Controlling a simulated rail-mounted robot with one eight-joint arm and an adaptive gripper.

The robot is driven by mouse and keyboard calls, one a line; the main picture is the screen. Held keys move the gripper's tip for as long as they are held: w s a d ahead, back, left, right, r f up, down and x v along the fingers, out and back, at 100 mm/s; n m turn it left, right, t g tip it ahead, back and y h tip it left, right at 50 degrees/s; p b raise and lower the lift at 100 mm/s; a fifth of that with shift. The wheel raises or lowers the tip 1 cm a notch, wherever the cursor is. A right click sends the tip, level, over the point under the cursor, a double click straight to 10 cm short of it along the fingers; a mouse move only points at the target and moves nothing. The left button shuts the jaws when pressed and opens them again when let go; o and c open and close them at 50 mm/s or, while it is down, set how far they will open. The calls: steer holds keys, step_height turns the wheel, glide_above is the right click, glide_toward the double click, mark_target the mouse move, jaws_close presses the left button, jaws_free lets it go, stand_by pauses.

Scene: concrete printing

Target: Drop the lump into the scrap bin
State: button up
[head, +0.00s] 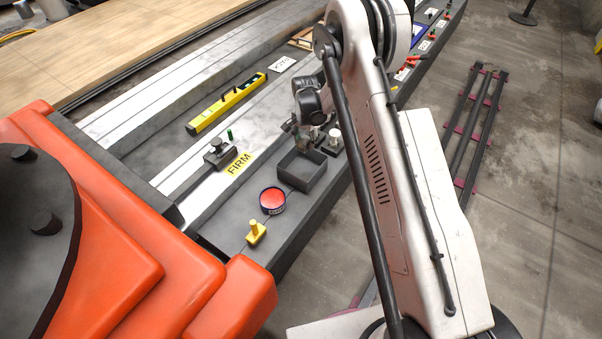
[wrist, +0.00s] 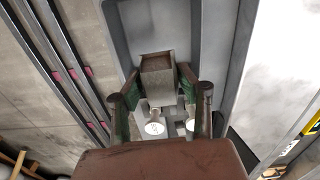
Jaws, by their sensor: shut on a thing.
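The lump (wrist: 157,75) is a small grey-brown block. My gripper (wrist: 158,88) is shut on it, with the lump between the fingertips in the wrist view. In the head view my gripper (head: 302,133) is small and partly dark, and the lump (head: 303,143) shows just below it. The scrap bin (head: 296,182) is a dark, open square box on the bench. The lump appears over or close to the bin's far side; its exact height is unclear. In the wrist view a grey recess, seemingly the bin (wrist: 124,40), lies behind the lump.
Metal knobs (head: 334,134) stand beside the bin's far right corner. A red-topped round tub (head: 272,200) and a yellow-handled piece (head: 256,232) are nearer. A FIRM label (head: 239,164) and a yellow level (head: 226,104) lie to the left. My arm hides part of the bench.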

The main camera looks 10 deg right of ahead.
steer(key=shift+w+f, duration=0.15)
steer(key=shift+f, duration=0.6)
steer(key=shift+f+b, duration=0.7)
steer(key=shift+f, duration=2.25)
steer(key=o, duration=1.3)
step_height(320, 180, up, 12)
steer(key=shift+r, duration=0.1)
